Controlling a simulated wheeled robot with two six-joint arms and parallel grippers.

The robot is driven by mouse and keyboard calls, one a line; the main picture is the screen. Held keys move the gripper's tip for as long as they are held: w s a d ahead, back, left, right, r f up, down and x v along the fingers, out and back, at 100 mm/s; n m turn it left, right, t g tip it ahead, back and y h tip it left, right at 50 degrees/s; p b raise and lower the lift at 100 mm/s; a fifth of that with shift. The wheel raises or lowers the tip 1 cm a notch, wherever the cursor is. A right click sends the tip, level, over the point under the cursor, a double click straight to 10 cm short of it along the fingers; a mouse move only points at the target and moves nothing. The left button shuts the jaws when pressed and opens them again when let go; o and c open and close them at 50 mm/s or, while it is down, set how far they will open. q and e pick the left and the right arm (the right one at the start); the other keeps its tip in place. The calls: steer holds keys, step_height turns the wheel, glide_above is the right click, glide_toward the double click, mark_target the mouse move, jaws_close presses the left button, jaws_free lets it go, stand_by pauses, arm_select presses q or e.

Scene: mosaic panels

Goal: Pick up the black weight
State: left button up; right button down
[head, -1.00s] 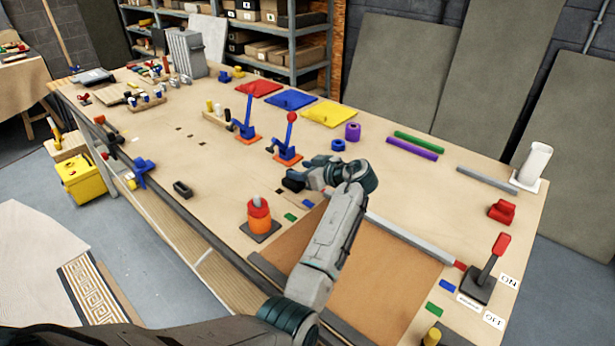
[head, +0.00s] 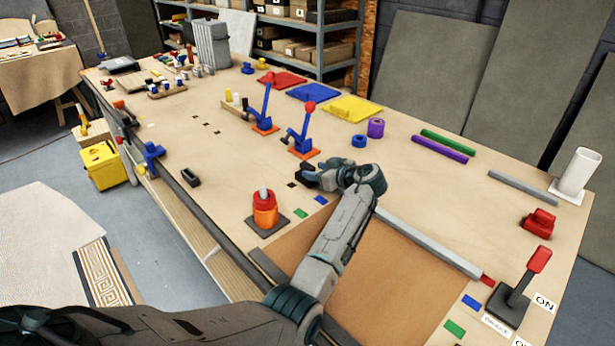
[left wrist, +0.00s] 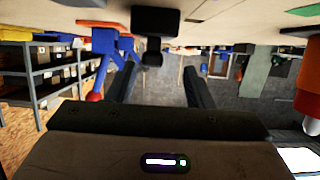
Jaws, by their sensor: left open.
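The black weight (left wrist: 155,22) shows in the left wrist view, where the picture is upside down. It has a dark block on the tabletop and a narrower knob, and lies ahead of and between my two fingers. My left gripper (left wrist: 160,78) is open, with its dark fingers apart and nothing between them that I can see held. In the head view my left gripper (head: 312,174) is low over the table. A dark shape at its tips appears to be the weight, but it blends with the fingers. My right gripper is not in view.
Blue levers with red balls (head: 303,140) stand just behind the gripper. An orange-red cylinder (head: 264,210) on a dark base stands in front. A black handle-like piece (head: 190,177) lies to the left. The tabletop (head: 235,165) between is mostly clear.

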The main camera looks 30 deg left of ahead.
mark_target(311, 167)
arm_select(q)
steer(key=x, duration=0.2)
steer(key=w+x, duration=0.1)
steer(key=x, duration=0.1)
steer(key=shift+w+a+f, duration=0.2)
steer(key=shift+a, duration=0.4)
steer(key=shift+d, duration=0.1)
jaws_close()
steer(key=shift+r, duration=0.1)
